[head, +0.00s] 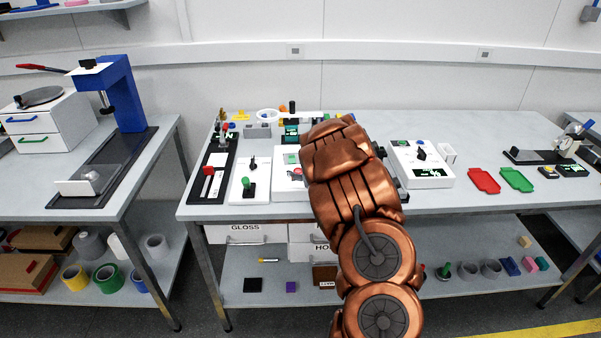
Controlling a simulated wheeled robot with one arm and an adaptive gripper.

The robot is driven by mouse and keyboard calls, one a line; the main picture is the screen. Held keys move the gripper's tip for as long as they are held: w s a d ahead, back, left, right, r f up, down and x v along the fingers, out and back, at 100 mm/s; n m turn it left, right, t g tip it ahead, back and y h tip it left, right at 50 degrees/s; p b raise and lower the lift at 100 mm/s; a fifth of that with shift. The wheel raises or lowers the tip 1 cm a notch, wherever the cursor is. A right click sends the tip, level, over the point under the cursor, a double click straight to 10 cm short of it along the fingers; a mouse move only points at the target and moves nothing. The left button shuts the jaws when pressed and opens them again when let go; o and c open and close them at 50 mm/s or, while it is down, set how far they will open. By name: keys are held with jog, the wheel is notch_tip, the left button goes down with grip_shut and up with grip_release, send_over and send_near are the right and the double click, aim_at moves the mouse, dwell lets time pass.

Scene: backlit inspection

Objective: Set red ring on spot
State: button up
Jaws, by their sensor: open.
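A small red piece (297,173) shows on a white panel (283,187) at the middle of the bench, just left of my copper arm. It is partly covered by the arm, and I cannot tell if it is the red ring. No marked spot can be made out for sure. My arm reaches over the bench, and its end and my gripper are hidden behind the arm's own links.
A white panel with a green knob (248,185) and a black panel with a red handle (207,180) stand to the left. A white device (427,179), a red tray (484,181) and a green tray (516,180) are to the right. The right front bench top is clear.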

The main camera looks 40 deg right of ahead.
jog(key=b+v, duration=0.2)
jog(key=v, duration=1)
jog(key=shift+r, duration=0.2)
